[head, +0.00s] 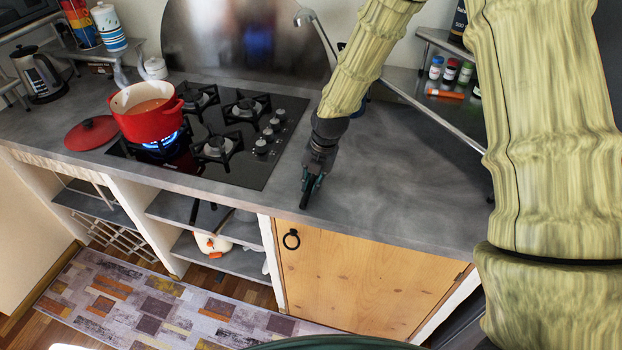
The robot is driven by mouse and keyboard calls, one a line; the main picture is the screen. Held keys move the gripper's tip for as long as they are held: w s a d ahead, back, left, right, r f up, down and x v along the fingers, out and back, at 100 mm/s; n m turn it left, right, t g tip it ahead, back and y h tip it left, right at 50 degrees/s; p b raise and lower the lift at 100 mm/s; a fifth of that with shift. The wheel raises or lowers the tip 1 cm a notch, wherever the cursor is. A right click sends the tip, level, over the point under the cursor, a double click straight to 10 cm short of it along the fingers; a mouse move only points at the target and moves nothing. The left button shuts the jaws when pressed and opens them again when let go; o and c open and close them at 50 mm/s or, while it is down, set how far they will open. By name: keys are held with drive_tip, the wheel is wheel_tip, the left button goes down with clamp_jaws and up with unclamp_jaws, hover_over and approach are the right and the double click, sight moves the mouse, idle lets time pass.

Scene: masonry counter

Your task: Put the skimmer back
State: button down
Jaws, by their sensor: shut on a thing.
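My gripper (311,184) hangs over the front part of the grey counter, right of the hob. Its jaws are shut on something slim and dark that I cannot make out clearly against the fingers. I cannot tell whether this is the skimmer. A grey metal utensil with a bent top (313,24) rises at the back wall. Its lower part is hidden behind my arm, so I cannot tell whether it is the skimmer or what it stands in. A dark object (371,91) shows just right of my forearm, mostly hidden.
A red pot (149,112) stands over a lit blue flame on the black hob (245,172); its red lid (92,133) lies left. A metal corner shelf (415,88) with jars stands at the back right. The counter (400,190) right of my gripper is clear.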

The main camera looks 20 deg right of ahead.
drive_tip(key=shift+f, duration=0.1)
drive_tip(key=c, duration=1.4)
unclamp_jaws()
drive_tip(key=shift+c, duration=0.2)
drive_tip(key=shift+f+b, duration=0.2)
drive_tip(key=shift+b, duration=0.2)
wheel_tip(320, 180, up, 11)
drive_tip(key=s+d+b, duration=0.1)
drive_tip(key=b, duration=0.2)
drive_tip(key=shift+s+d+f, duration=0.15)
drive_tip(key=shift+s, duration=0.1)
